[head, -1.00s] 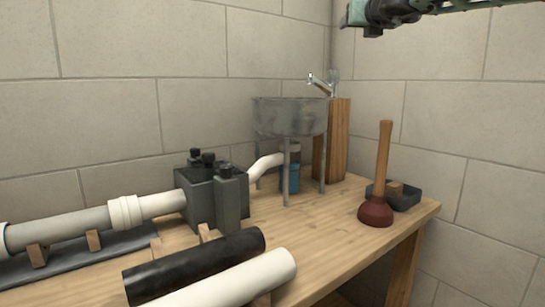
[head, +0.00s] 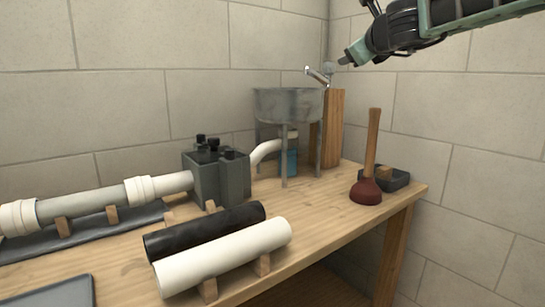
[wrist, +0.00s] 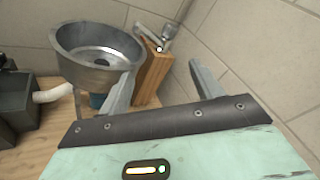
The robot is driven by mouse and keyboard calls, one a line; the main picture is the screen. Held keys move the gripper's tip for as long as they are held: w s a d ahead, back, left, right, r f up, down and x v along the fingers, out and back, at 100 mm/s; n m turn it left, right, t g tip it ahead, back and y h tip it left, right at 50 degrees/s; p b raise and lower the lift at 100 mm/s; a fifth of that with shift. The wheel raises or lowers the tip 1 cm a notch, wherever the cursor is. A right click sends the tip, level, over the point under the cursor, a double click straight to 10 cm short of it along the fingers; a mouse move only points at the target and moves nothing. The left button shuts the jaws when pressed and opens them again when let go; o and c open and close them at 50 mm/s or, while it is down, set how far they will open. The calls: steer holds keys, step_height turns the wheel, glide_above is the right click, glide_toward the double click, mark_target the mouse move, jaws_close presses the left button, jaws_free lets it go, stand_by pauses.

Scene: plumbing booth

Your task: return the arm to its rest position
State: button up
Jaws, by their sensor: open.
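My gripper (head: 346,57) is in the upper right of the head view, at the end of my green and black arm, above the bench and near the tap. In the wrist view my gripper (wrist: 160,88) shows two grey fingers spread apart with nothing between them. Beyond the fingers are the metal sink basin (wrist: 100,50) and the wooden post (wrist: 152,75) with the tap (wrist: 165,38). My gripper appears apart from all of these.
Block walls close the back and right. Air above the bench's front is clear.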

steer(key=s+d+f+n+g+y, duration=0.1)
steer(key=s+f+n+g, duration=0.15)
steer(key=f+n, duration=0.45)
steer(key=s+f+n+g, duration=0.2)
steer(key=s+f+n, duration=0.15)
steer(key=f, duration=0.55)
steer(key=s+d+f+n+g+h, duration=0.1)
steer(key=s+d+f+n+g, duration=0.3)
steer(key=s+f, duration=0.5)
steer(key=s+d+f+n+g+h, duration=0.1)
steer(key=s+d+f+n+g, duration=0.15)
steer(key=s+f+n, duration=0.55)
steer(key=s+d+f+n+g+h, duration=0.1)
steer(key=s+d+f+n+g, duration=0.25)
steer(key=s+f, duration=0.65)
steer(key=s+a+f+n+g+b, duration=0.1)
steer(key=s+a+f+n+b, duration=0.35)
steer(key=s+a, duration=0.4)
steer(key=s+a+f+n+g+b, duration=0.1)
steer(key=s+a+f+n+b, duration=0.2)
steer(key=s+a+n+b, duration=0.45)
step_height(320, 180, up, 36)
steer(key=w+a+m+p, duration=0.1)
steer(key=m+p, duration=0.2)
steer(key=p, duration=3.5)
steer(key=shift+a+r+y, duration=0.15)
steer(key=shift+r+y, duration=0.1)
steer(key=shift+y, duration=0.15)
steer(key=shift+w, duration=0.1)
